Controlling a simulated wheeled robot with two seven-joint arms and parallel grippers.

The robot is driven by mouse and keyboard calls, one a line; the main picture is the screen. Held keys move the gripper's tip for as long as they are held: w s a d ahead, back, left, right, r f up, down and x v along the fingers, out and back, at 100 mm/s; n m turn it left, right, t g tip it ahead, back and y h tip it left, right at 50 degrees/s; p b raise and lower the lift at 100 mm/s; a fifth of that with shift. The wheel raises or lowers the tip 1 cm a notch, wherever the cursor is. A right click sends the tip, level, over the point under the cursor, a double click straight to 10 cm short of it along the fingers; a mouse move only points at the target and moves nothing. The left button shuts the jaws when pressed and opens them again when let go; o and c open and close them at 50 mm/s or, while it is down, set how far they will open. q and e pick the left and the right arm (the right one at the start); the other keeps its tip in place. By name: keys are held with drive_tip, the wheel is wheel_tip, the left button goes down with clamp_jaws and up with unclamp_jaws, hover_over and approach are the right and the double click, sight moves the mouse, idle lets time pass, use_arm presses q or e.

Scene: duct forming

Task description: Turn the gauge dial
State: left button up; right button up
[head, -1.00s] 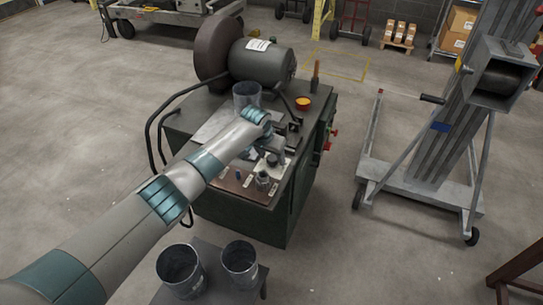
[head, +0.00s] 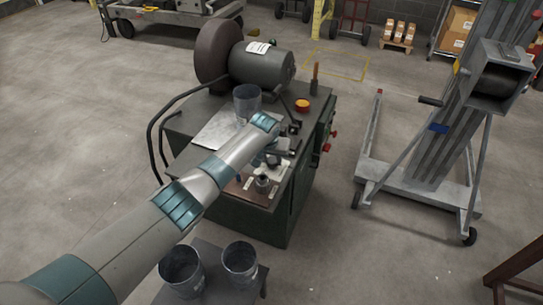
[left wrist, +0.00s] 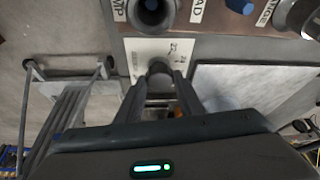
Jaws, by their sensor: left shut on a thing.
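The gauge dial is a dark round knob (left wrist: 158,68) on a white plate (left wrist: 143,52) with small marks, in the left wrist view. My left gripper (left wrist: 158,82) is shut on the knob, with one finger on each side of it. In the head view my left arm reaches from the lower left over the bench, and my left gripper (head: 276,154) is at the panel, partly hidden by its own wrist. The knob's pointer and exact setting cannot be read. My right gripper is not in view.
Two open metal cans (head: 181,268) (head: 240,260) stand in front. A wheeled lift (head: 432,178) is at right, with clear floor between.

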use_arm(q)
drive_tip(key=n, duration=0.1)
drive_tip(key=n+y, duration=0.1)
drive_tip(key=shift+d+n+p, duration=0.2)
drive_tip(key=shift+n+p, duration=0.1)
drive_tip(key=shift+n+y, duration=0.4)
drive_tip(key=shift+n, duration=0.7)
drive_tip(key=o, duration=1.1)
drive_tip(key=shift+c, duration=0.2)
drive_tip(key=shift+r, duration=0.1)
drive_tip(key=shift+v, duration=0.75)
drive_tip(key=b+v, duration=0.2)
drive_tip(key=v, duration=1.3)
drive_tip(key=shift+s+r, duration=0.3)
